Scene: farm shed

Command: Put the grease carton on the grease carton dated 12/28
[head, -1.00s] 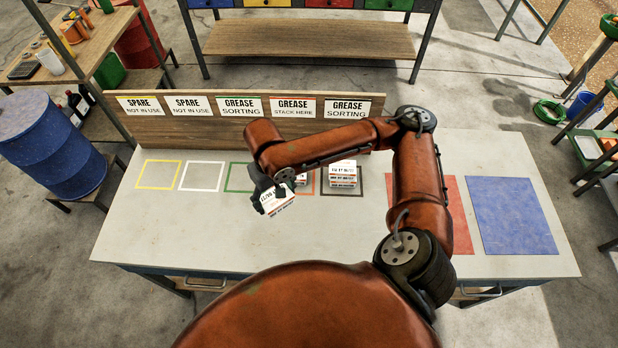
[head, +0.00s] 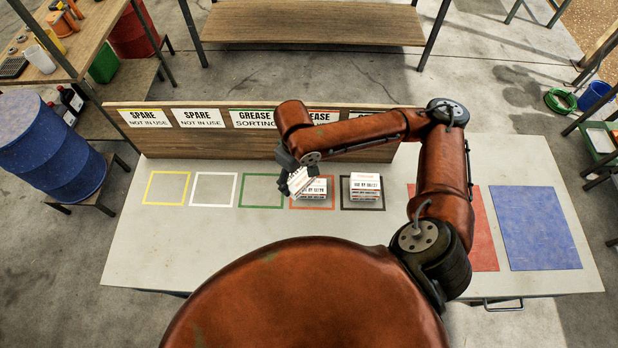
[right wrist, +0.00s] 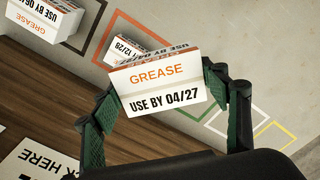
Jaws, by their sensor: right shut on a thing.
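My right gripper (head: 289,176) is shut on a white and orange grease carton (head: 303,180). In the right wrist view this carton (right wrist: 157,88) reads "USE BY 04/27" and sits between the two fingers, tilted in the head view. The grease carton dated 12/28 (right wrist: 123,46) is partly hidden behind the held one. In the head view the 12/28 carton (head: 314,193) stands in the orange-outlined square, just beside and below the held carton. Whether the two touch, I cannot tell. My left gripper is not in view.
Another stack of grease cartons (head: 366,191) stands in the black-outlined square to the right. The green (head: 262,206), white and yellow squares are empty. A wooden sign board (head: 200,147) rises behind the squares. Red and blue mats (head: 538,228) lie at the right.

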